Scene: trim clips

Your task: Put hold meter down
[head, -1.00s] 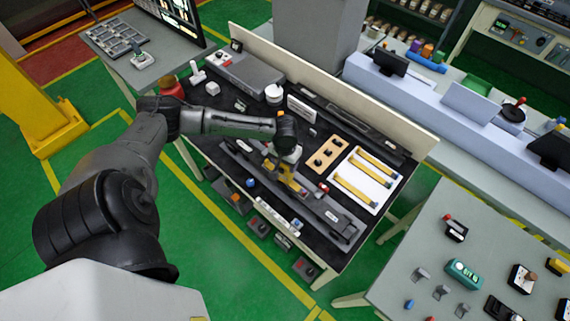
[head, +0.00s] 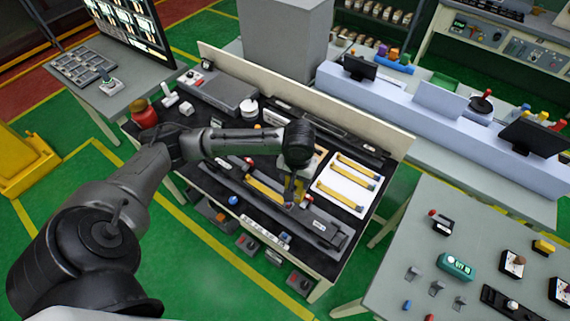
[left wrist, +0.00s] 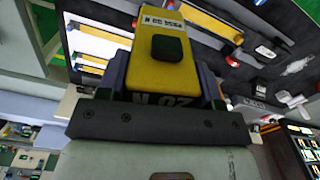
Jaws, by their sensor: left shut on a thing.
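The hold meter (left wrist: 165,70) is a yellow block with a dark square button and "20 N" lettering. In the left wrist view it sits between the fingers of my left gripper (left wrist: 165,85), which is shut on it. In the head view my left gripper (head: 292,195) is over the black workbench, just left of a white board (head: 325,200) with yellow strips. The wrist hides most of the meter there. A yellow strip (head: 265,190) lies in the long dark fixture (head: 325,228) beside the gripper. I cannot tell whether the meter touches anything below.
A grey box unit (head: 225,92) and a white round pot (head: 249,107) stand at the bench's back left. A raised cream panel (head: 300,97) edges the back. Another grey table (head: 430,275) with small devices stands at right.

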